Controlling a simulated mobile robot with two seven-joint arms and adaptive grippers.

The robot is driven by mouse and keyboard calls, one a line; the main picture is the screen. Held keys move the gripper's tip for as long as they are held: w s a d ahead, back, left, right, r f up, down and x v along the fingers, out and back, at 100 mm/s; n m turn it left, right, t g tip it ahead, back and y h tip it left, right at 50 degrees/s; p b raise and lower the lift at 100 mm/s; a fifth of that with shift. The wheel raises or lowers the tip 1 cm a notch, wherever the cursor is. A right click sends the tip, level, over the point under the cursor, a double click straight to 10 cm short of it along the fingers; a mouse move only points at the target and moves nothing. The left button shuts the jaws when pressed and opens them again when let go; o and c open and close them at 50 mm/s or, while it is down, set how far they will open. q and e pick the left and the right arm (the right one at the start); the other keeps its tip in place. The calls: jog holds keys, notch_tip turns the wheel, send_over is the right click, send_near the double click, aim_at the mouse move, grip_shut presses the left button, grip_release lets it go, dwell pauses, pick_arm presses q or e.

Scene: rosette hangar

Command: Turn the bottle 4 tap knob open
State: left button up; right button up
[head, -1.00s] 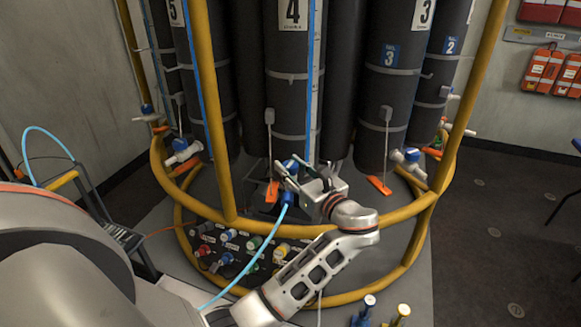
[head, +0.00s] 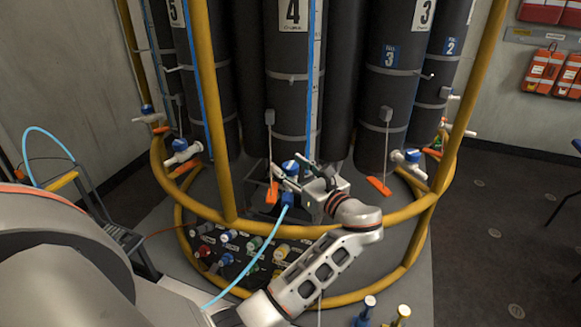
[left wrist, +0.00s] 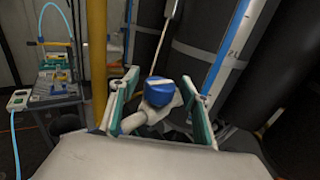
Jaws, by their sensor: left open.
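Bottle 4 (head: 290,95) is a dark grey cylinder with a white "4" label, at the centre of the head view. Its tap has a blue knob (head: 290,167) on a white body low in front of it. In the left wrist view the blue knob (left wrist: 159,91) sits between the two green-padded fingers. My left gripper (head: 300,172) is open around the knob, with a gap visible on each side. My right gripper is not in view.
A yellow tubular frame (head: 400,216) curves in front of the bottles, with an upright to the left. An orange tag (head: 272,192) hangs beside the tap. Other blue-knobbed taps (head: 181,146) stand left and right. Several coloured connectors (head: 228,236) sit below on a panel.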

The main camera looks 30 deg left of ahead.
aim_at(291, 165)
pick_arm(q)
jog(key=shift+r, duration=0.1)
notch_tip(291, 165, up, 10)
jog(key=shift+f, duration=0.1)
dwell(0.3)
jog(key=shift+d, duration=0.1)
dwell(0.3)
